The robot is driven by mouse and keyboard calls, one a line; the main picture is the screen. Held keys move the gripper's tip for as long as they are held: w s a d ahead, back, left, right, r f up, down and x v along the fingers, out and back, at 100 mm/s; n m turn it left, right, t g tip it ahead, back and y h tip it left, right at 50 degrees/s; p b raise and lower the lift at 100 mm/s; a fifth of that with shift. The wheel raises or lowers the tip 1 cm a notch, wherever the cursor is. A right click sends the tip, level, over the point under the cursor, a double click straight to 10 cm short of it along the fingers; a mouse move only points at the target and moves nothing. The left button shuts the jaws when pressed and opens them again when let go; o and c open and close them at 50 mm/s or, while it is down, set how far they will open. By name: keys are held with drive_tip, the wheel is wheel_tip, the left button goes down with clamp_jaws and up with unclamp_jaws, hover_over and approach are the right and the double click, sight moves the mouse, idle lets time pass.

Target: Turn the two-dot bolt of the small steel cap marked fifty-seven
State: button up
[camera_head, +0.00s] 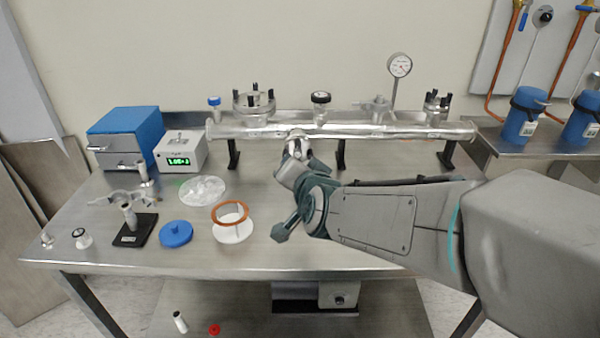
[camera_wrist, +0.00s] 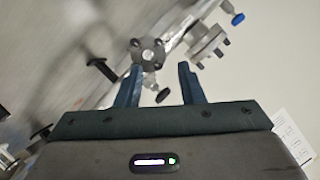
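My gripper (camera_head: 299,160) is in front of the steel manifold pipe (camera_head: 400,132). In the wrist view my gripper (camera_wrist: 160,70) is open, its two dark fingers apart with nothing held between them. A small round steel cap (camera_wrist: 147,53) with several dark bolts faces the wrist camera, just beyond the left fingertip. A second bolted flange (camera_wrist: 207,42) stands beyond the right fingertip. In the head view, bolted flanges stand on the pipe at left (camera_head: 253,103) and right (camera_head: 437,104). The number fifty-seven and the dot marks are too small to read.
A black knob (camera_head: 320,97), a blue knob (camera_head: 214,101) and a dial gauge (camera_head: 400,66) rise from the pipe. A blue disc (camera_head: 176,233), a copper ring (camera_head: 230,212) and a black stand (camera_head: 135,232) lie left of my arm.

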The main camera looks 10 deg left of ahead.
drive_tip(key=shift+v, duration=1.2)
